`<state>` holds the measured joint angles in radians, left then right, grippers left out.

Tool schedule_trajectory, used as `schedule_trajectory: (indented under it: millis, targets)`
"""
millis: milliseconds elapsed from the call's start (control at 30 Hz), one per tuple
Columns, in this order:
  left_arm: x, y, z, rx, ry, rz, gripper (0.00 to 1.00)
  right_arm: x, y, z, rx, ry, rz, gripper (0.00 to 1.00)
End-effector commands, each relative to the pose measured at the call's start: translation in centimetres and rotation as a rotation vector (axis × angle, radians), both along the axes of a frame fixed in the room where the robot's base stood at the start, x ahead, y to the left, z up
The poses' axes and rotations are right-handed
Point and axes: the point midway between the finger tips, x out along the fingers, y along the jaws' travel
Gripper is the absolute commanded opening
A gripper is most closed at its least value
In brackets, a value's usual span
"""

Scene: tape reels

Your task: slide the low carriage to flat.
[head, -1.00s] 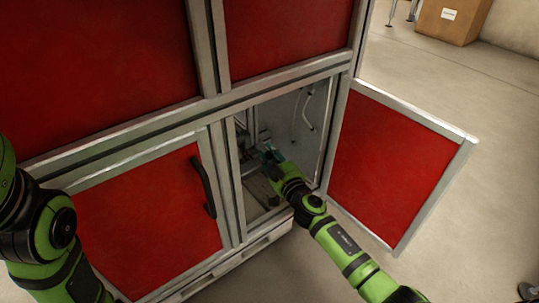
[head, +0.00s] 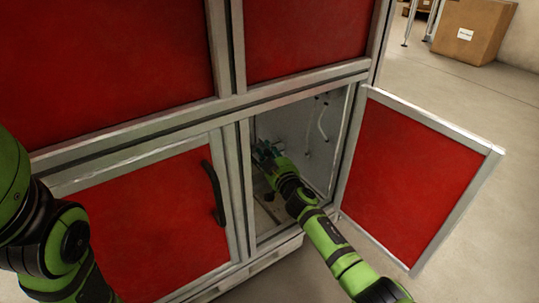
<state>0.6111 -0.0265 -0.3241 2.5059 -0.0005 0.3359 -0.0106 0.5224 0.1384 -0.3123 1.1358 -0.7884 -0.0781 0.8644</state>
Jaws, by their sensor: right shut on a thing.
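My right gripper (head: 266,152) is inside the open lower right compartment of the cabinet. It is shut on a part near the left side of the opening, which I take to be the low carriage; the gripper and the frame post hide most of it. I cannot tell the carriage's angle or position. My left arm (head: 50,225) shows at the left edge, and its gripper is out of the picture.
The lower right door (head: 410,180) stands open to the right of my right arm. The lower left door (head: 150,215) with a black handle (head: 213,192) is closed. Grey frame posts (head: 237,190) border the opening. A cardboard box (head: 472,30) stands far off on the floor.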

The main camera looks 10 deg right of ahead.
Motion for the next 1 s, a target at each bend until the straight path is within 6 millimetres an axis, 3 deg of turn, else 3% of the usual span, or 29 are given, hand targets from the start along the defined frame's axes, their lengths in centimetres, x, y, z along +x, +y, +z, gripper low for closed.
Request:
schedule_trajectory:
  millis: [33, 67, 100, 567, 767, 1000]
  targets:
    - [0.0, 0.0, 0.0, 0.0, 0.0, 0.0, 0.52, 0.2, 0.0, 0.3, 0.002, -0.004, -0.001, 0.0]
    - [0.0, 0.0, 0.0, 0.0, -0.001, 0.0, 0.52, 0.2, 0.0, 0.3, 0.002, -0.004, -0.001, 0.38]
    - [0.0, 0.0, 0.0, 0.0, 0.0, 0.0, 0.52, 0.2, 0.0, 0.4, 0.002, -0.005, -0.001, 0.5]
    - [0.7, 0.0, -0.2, 0.001, 0.018, 0.003, 0.52, -0.5, -0.2, 0.2, 0.0, -0.005, -0.002, 0.5]
    - [0.6, 0.0, -0.1, 0.002, 0.015, 0.004, 0.52, -2.9, -0.5, 0.1, -0.003, -0.003, 0.002, 0.5]
    - [0.5, 0.0, -0.1, 0.001, 0.013, 0.003, 0.52, -7.3, -1.1, 0.0, 0.001, -0.001, 0.0, 0.5]
